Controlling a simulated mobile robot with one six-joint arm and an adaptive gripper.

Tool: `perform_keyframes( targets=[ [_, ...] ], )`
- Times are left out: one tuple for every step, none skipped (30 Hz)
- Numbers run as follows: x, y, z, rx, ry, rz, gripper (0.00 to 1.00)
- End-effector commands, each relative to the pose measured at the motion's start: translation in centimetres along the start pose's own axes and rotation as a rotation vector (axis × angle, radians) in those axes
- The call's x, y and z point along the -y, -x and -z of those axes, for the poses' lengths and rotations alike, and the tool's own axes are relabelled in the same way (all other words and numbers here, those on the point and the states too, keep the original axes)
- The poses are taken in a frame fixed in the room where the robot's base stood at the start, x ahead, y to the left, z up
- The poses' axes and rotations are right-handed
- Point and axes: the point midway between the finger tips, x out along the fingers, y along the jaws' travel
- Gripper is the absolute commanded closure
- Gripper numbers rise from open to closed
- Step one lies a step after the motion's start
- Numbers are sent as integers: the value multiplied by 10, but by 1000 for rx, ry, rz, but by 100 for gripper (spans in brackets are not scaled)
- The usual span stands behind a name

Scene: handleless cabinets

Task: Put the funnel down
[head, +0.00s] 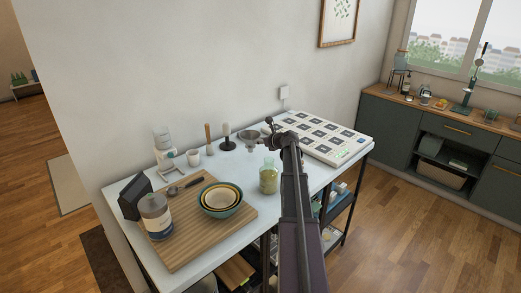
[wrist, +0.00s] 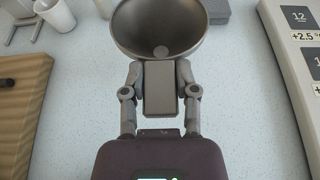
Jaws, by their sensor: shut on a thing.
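The grey metal funnel (head: 249,137) is at the back of the white table (head: 240,165), wide mouth up. In the wrist view the funnel (wrist: 160,42) shows its round bowl and a small hole at its bottom. My gripper (head: 268,139) is beside the funnel, to its right in the head view. In the wrist view my gripper (wrist: 159,78) has its two fingers closed on the grey block-shaped part at the funnel's near side.
A white panel with dark squares (head: 325,138) lies to the right. A glass jar (head: 268,180) stands in front of the funnel. Nested bowls (head: 222,212) and a canister (head: 156,216) stand on a wooden board (head: 185,250). A white cup (head: 193,157) is left; bare tabletop surrounds the gripper.

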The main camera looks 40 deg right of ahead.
Motion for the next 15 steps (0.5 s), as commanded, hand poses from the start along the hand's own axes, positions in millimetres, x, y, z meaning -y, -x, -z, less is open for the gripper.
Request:
perform_keyframes(
  targets=[
    [0, 0, 0, 0, 0, 0, 100],
    [0, 0, 0, 0, 0, 0, 100],
    [0, 0, 1, 0, 0, 0, 100],
    [0, -1, 2, 0, 0, 0, 100],
    [0, -2, 4, 0, 0, 0, 100],
    [0, -2, 6, 0, 0, 0, 100],
    [0, -3, 7, 0, 0, 0, 100],
    [0, -4, 10, 0, 0, 0, 100],
    [0, -5, 12, 0, 0, 0, 100],
    [0, -6, 15, 0, 0, 0, 100],
    [0, -7, 17, 0, 0, 0, 100],
    [0, -9, 20, 0, 0, 0, 100],
    [0, -10, 23, 0, 0, 0, 100],
    [0, -10, 25, 0, 0, 0, 100],
    [0, -12, 28, 0, 0, 0, 100]
  ],
)
